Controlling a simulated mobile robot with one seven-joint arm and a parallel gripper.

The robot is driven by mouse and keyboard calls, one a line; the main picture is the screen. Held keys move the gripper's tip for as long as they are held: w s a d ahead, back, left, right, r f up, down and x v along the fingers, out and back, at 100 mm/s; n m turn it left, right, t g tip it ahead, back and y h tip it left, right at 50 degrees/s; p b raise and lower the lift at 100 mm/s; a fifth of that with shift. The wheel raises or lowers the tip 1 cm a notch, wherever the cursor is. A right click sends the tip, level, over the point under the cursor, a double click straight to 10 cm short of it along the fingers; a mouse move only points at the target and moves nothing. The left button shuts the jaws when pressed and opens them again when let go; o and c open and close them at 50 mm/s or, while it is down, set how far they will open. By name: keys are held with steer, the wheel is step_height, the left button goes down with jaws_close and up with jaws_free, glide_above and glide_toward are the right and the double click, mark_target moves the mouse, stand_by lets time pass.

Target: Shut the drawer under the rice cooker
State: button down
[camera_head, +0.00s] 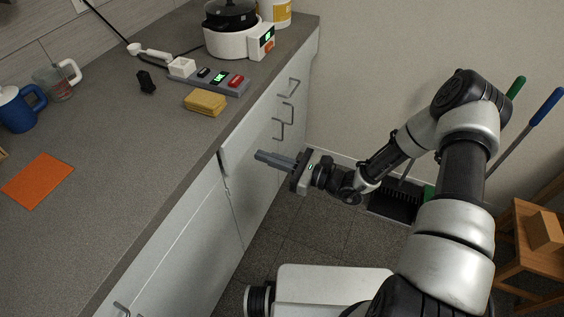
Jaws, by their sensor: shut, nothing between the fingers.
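The rice cooker (228,41), white with a black lid and a green display, stands at the far end of the grey counter. Below it are white drawer fronts (296,75) with grey bar handles, stacked under the counter edge. I see no clear gap at these fronts; from this steep angle I cannot tell whether one stands slightly out. My gripper (258,156) is shut and empty. Its fingers point left toward the white cabinet front, nearer to me than the drawer handles and below counter height. I cannot tell whether the tips touch the front.
A power strip (222,79), a yellow sponge (205,102), mugs (20,109) and an orange mat (38,181) lie on the counter. Floor (285,230) shows beside the cabinets.

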mark_target(237, 147)
steer(key=x, duration=0.6)
steer(key=x, duration=0.3)
steer(key=shift+f+b, duration=0.1)
steer(key=shift+b, duration=0.3)
steer(key=shift+r, duration=0.2)
steer(key=shift+d+f, duration=0.1)
steer(key=shift+d, duration=0.25)
steer(key=v, duration=1.3)
steer(key=shift+s+d+p, duration=0.2)
steer(key=shift+d+p, duration=0.1)
steer(key=shift+p, duration=0.15)
